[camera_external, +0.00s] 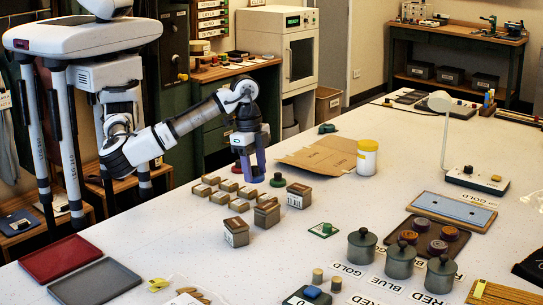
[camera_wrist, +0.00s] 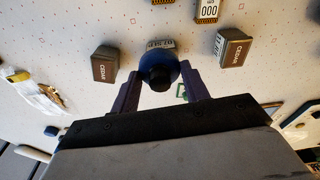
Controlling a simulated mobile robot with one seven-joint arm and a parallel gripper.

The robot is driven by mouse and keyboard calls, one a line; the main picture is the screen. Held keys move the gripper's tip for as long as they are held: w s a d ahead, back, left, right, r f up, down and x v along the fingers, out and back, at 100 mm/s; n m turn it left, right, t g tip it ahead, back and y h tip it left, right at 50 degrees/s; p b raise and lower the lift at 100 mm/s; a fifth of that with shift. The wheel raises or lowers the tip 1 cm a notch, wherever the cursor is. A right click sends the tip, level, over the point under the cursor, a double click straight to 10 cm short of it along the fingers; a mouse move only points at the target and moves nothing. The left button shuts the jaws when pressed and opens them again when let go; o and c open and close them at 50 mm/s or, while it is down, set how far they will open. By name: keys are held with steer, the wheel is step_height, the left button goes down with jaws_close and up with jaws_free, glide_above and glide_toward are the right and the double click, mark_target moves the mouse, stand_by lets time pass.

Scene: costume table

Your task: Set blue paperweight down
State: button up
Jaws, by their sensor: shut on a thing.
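My gripper (camera_external: 248,172) points down over the white table, beside the rows of small tan boxes. In the wrist view my gripper (camera_wrist: 160,82) has its two purple fingers on either side of the blue paperweight (camera_wrist: 164,56), a dark round piece with a black knob (camera_wrist: 157,78). It is shut on the paperweight. A white printed label (camera_wrist: 160,43) shows at the paperweight's far side.
Lidded grey-brown boxes (camera_external: 236,232) stand just in front of my gripper. A dark green knobbed piece (camera_external: 277,180) sits close to its right. Flat cardboard (camera_external: 318,155) and a white jar (camera_external: 367,158) lie beyond. Grey canisters (camera_external: 400,257) stand at right.

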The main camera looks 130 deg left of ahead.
steer(key=w+a+r, duration=0.3)
steer(key=w, duration=0.7)
steer(key=n+p, duration=0.1)
steer(key=p, duration=0.2)
glide_above(348, 215)
steer(key=f, duration=0.9)
steer(key=shift+s+d+f, duration=0.1)
steer(key=shift+s+f, duration=0.1)
steer(key=shift+f, duration=0.2)
steer(key=shift+f+p, duration=0.65)
steer(key=shift+f, duration=1.75)
steer(key=shift+f, duration=0.1)
steer(key=o, duration=1.2)
steer(key=shift+c, duration=0.2)
